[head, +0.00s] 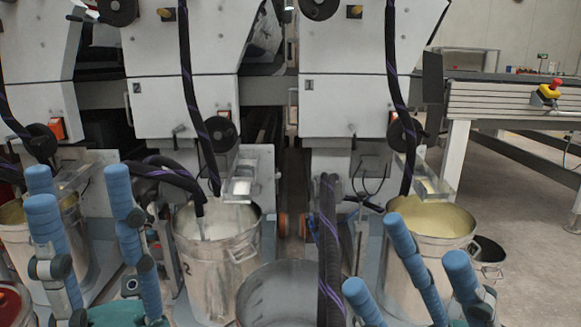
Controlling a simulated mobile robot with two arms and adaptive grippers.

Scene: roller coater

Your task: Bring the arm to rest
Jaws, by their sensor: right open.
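My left gripper (78,192) is at the lower left, its blue padded fingers pointing up and spread apart. It is open with nothing between the fingers. It overlaps the left metal bucket (82,228) in the picture, and I cannot tell its distance from it. My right gripper (403,258) is at the lower right, its blue fingers apart and empty. It shows in front of the right metal bucket (440,222), which holds a yellowish content. The bottom edge cuts off the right gripper's base, and most of both arms is out of view.
A metal bucket marked 2 (230,262) stands in the middle, with another bucket (275,290) in front. Dark hoses (187,90) hang from the white machine (190,107) and dip into buckets. A conveyor (500,100) with a red stop button (556,82) is at right. Open floor lies below it.

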